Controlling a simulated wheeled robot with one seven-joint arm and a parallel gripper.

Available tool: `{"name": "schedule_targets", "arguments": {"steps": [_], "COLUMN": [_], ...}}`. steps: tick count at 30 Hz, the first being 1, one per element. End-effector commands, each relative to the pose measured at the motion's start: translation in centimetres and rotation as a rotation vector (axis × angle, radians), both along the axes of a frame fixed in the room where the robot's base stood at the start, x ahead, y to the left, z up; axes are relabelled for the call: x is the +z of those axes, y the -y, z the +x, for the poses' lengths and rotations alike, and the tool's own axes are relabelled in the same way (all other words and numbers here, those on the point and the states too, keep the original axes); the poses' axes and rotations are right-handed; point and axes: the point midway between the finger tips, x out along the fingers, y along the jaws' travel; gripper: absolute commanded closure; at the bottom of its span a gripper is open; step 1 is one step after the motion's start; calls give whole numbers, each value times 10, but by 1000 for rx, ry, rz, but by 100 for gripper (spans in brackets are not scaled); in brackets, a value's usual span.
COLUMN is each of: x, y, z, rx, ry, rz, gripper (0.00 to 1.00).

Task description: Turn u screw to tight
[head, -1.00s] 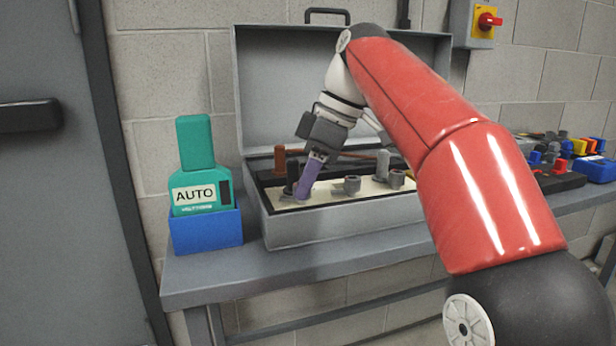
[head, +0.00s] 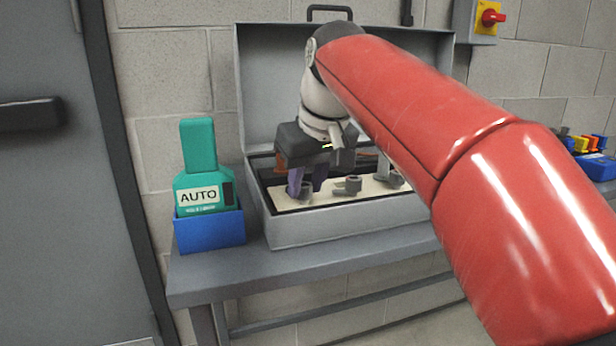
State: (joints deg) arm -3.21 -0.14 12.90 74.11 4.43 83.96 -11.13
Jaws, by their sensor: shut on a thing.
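An open grey case (head: 350,232) on the bench holds a cream panel (head: 333,198) with a row of grey screw terminals. My gripper (head: 305,184) points down at the panel's left end. Its purple fingers are shut on the leftmost grey screw (head: 305,191), one finger on each side of it. A second grey screw (head: 349,186) stands to the right, apart from the fingers. A third (head: 394,178) is partly behind my arm. No letters on the panel can be read, so I cannot tell which terminal is u.
A teal tester marked AUTO (head: 201,170) stands in a blue holder (head: 208,232) left of the case. The raised lid (head: 265,80) is behind my gripper. Coloured items and a blue bin (head: 598,166) lie at far right, and a red switch (head: 491,17) is on the wall.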

Motion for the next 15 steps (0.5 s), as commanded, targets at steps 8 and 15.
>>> {"name": "schedule_targets", "arguments": {"steps": [8,15], "x": [1,1], "y": [-2,-4], "z": [-1,-1], "rx": [-203,-310], "ry": [3,3], "rz": [1,1], "gripper": [96,96]}}
